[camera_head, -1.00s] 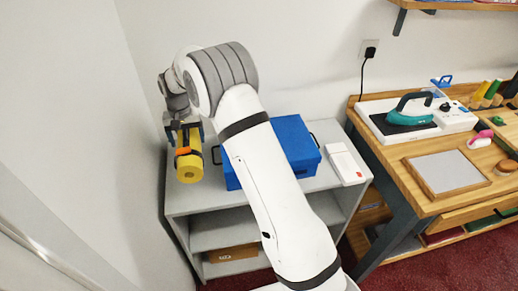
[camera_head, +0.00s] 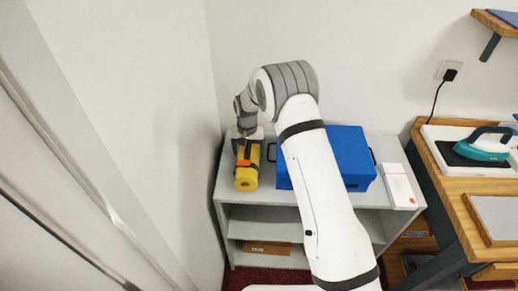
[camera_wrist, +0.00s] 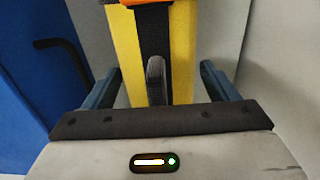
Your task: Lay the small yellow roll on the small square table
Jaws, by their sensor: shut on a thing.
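The yellow roll (camera_head: 246,178), with a dark band and an orange strip, is held in my gripper (camera_head: 247,150) at the left end of the grey shelf unit. I cannot tell if the roll touches the shelf top. In the wrist view the yellow roll (camera_wrist: 183,60) lies between the two fingers of my gripper (camera_wrist: 162,88), with its black band down the middle. I see no small square table in these frames.
A blue box (camera_head: 347,157) with dark handles stands on the grey shelf unit (camera_head: 228,190), right of the roll. A white box (camera_head: 398,186) lies farther right. A wooden workbench (camera_head: 455,200) with a teal iron (camera_head: 483,146) is at the right. Walls close in at left.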

